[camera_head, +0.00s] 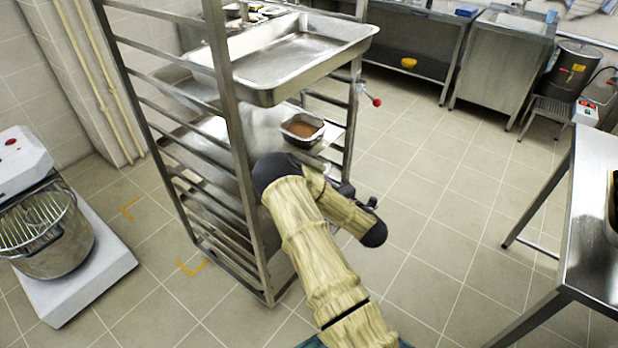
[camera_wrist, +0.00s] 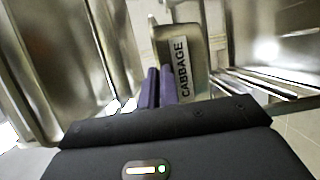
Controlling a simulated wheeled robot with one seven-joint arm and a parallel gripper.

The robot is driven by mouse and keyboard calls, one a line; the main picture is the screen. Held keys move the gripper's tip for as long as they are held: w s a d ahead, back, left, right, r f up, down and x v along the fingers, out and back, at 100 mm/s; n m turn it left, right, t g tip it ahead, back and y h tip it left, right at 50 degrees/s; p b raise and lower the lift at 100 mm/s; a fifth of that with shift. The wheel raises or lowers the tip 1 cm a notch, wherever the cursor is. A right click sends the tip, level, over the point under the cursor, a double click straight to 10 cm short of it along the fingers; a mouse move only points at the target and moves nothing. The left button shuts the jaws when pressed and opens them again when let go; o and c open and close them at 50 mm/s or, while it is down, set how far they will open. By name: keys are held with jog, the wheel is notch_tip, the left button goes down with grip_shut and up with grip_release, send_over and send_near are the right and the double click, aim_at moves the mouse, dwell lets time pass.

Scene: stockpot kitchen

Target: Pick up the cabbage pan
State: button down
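The cabbage pan (camera_head: 318,139) is a small metal pan with brown contents on a middle shelf of the rack in the head view. In the wrist view, the pan (camera_wrist: 191,36) shows its end with a white CABBAGE label, which reads sideways. My gripper (camera_wrist: 160,70) has its two purple fingers close together, one on each side of the pan's near rim; they look shut on it. The exact contact is hidden. In the head view, my gripper is mostly hidden behind my forearm, just in front of the pan.
The metal rack (camera_head: 228,130) has upright posts close to my arm. A large empty tray (camera_head: 290,60) juts out above the pan. A mixer (camera_head: 45,235) stands at left and a steel table (camera_head: 590,230) at right. The tiled floor between rack and table is clear.

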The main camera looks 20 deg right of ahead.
jog(key=shift+s+d+r+b, duration=0.15)
jog(key=shift+s+d+b, duration=0.15)
jog(key=shift+s+d, duration=0.35)
jog(key=shift+a, duration=0.1)
